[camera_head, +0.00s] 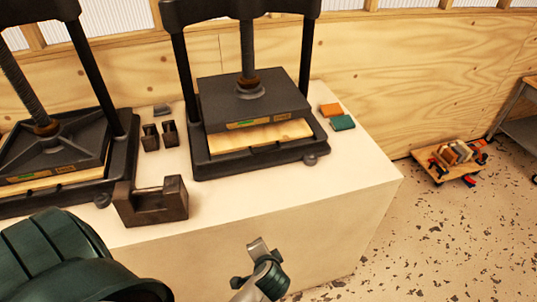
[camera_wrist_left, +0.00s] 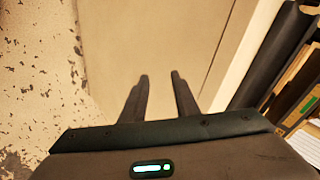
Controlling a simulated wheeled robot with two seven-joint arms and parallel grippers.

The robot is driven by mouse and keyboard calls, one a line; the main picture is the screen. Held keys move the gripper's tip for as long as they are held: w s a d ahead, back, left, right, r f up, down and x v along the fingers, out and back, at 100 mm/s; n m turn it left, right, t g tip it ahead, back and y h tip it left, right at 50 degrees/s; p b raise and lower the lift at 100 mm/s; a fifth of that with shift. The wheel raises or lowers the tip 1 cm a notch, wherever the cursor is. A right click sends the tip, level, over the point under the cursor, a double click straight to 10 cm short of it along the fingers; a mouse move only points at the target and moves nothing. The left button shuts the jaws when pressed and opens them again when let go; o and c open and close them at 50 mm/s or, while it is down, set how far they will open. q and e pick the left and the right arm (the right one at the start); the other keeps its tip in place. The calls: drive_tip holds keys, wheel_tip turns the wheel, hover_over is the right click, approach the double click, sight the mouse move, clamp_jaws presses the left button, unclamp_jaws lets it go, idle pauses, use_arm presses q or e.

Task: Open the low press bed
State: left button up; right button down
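Two black screw presses stand on a pale bench. The right press (camera_head: 252,102) has a dark platen above a light wooden board (camera_head: 262,135) in its base frame. The left press (camera_head: 58,150) is cut off by the picture edge, its ribbed platen above a similar board. I cannot tell which is the low one. My left gripper (camera_wrist_left: 160,75) shows in the left wrist view with its two fingers apart and nothing between them, facing a plain beige surface. A green and silver part of mine is in front of the bench in the head view. My right gripper cannot be made out.
A notched dark metal block (camera_head: 152,202) and small dark blocks (camera_head: 170,133) sit between the presses. Orange (camera_head: 331,110) and green (camera_head: 343,123) pads lie right of the right press. A loaded low board (camera_head: 447,170) is on the floor. The bench's front right (camera_head: 320,185) is clear.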

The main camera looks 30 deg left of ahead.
use_arm(q)
drive_tip(key=w+r+m+t+y, duration=0.1)
drive_tip(key=w+r+y, duration=0.2)
drive_tip(key=w+r, duration=0.3)
drive_tip(key=w+r+m+t+y, duration=0.2)
drive_tip(key=w+r, duration=0.4)
drive_tip(key=r, duration=0.6)
drive_tip(key=shift+w+a+y+p, duration=0.15)
drive_tip(key=shift+w+y+p, duration=0.25)
drive_tip(key=shift+y, duration=0.2)
drive_tip(key=shift+t, duration=0.3)
drive_tip(key=b+x, duration=0.1)
drive_tip(key=x, duration=0.4)
drive_tip(key=b+x, duration=0.2)
drive_tip(key=x, duration=0.3)
drive_tip(key=b+x, duration=0.2)
drive_tip(key=x, duration=0.4)
drive_tip(key=shift+f, duration=0.35)
drive_tip(key=shift+w+a, duration=0.4)
drive_tip(key=shift+a, duration=0.05)
clamp_jaws()
